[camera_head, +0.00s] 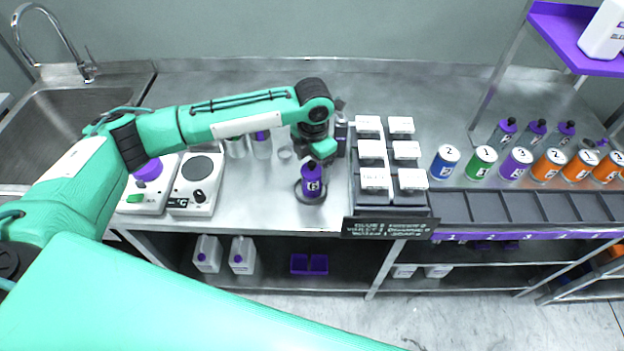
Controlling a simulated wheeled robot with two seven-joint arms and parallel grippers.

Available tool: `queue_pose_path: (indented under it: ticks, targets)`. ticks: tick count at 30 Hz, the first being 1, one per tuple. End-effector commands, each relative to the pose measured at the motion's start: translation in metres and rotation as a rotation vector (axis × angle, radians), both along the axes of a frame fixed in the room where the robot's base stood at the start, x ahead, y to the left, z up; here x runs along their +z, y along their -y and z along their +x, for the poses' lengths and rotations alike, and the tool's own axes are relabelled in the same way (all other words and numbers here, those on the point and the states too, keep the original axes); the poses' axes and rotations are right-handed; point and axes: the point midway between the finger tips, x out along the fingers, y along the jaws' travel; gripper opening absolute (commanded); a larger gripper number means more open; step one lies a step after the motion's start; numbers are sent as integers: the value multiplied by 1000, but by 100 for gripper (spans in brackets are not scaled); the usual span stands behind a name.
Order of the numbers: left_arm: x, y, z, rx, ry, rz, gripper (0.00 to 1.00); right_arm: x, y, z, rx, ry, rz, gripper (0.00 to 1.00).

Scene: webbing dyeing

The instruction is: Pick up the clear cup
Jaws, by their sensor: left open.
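Behind my left forearm, several clear or pale vessels stand on the steel counter. A small clear cup-like one (285,153) is just left of my left gripper and is partly hidden by the arm. Two others, one with green (236,148) and one with purple (262,146), stand further left. My left gripper (321,156) is open and points down, with its fingers partly hidden. My right gripper is out of view.
Two white devices (196,183) stand to the left, by a sink (50,115). A dark rack of white-lidded boxes (373,152) is close on the right. Several numbered cans (445,162) and bottles stand further right. The counter behind the rack is clear.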

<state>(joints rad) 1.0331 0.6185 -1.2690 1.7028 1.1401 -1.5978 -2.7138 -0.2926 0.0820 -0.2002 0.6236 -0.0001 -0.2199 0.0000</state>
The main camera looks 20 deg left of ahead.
Motion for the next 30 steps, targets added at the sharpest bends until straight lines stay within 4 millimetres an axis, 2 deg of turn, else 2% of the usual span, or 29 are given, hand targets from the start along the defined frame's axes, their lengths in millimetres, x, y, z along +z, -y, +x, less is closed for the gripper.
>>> queue_pose_path:
  ticks: [1,6,14,17,25,30]
  targets:
    - [-5,-2,-1,2,-4,1,78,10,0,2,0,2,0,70]
    - [-27,-2,-1,0,-2,1,78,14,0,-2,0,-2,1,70]
    - [-32,-2,-1,0,1,1,78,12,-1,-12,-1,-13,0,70]
    - [-31,-2,0,0,1,1,62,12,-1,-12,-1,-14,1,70]
    - [-31,-2,-1,0,1,1,10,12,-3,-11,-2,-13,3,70]
    - [-31,-2,0,0,1,0,10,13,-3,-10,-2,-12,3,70]
